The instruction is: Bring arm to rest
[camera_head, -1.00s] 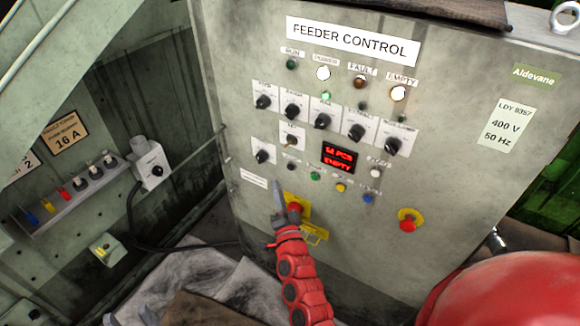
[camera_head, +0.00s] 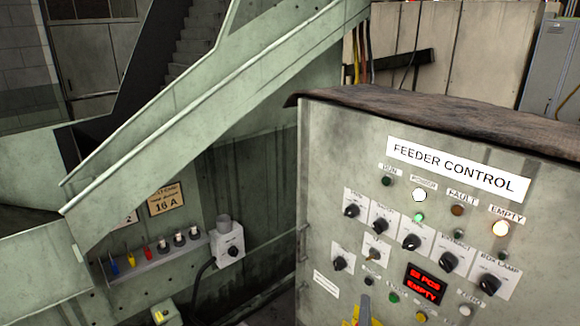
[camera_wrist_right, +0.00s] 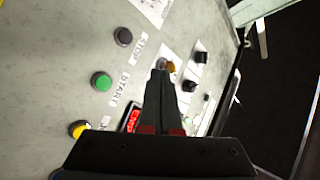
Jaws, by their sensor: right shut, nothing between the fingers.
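My right gripper (camera_head: 365,304) shows only as a grey fingertip at the bottom edge of the head view, in front of the feeder control panel (camera_head: 345,125). In the right wrist view its two dark fingers (camera_wrist_right: 160,72) are together with nothing between them. They point past the green START button (camera_wrist_right: 101,81) towards a small brass-coloured switch (camera_wrist_right: 170,66). I cannot tell whether the fingertips touch the panel. The rest of the right arm is out of the head view. My left gripper is not in view.
The panel carries several black knobs (camera_head: 411,242), a lit red display (camera_head: 425,284) and lit POWER (camera_head: 419,195) and EMPTY (camera_head: 501,228) lamps. A grey socket box (camera_head: 229,240) and sloping green-grey stair side (camera_head: 215,105) stand to the left. A dark cover (camera_head: 430,110) lies on the cabinet.

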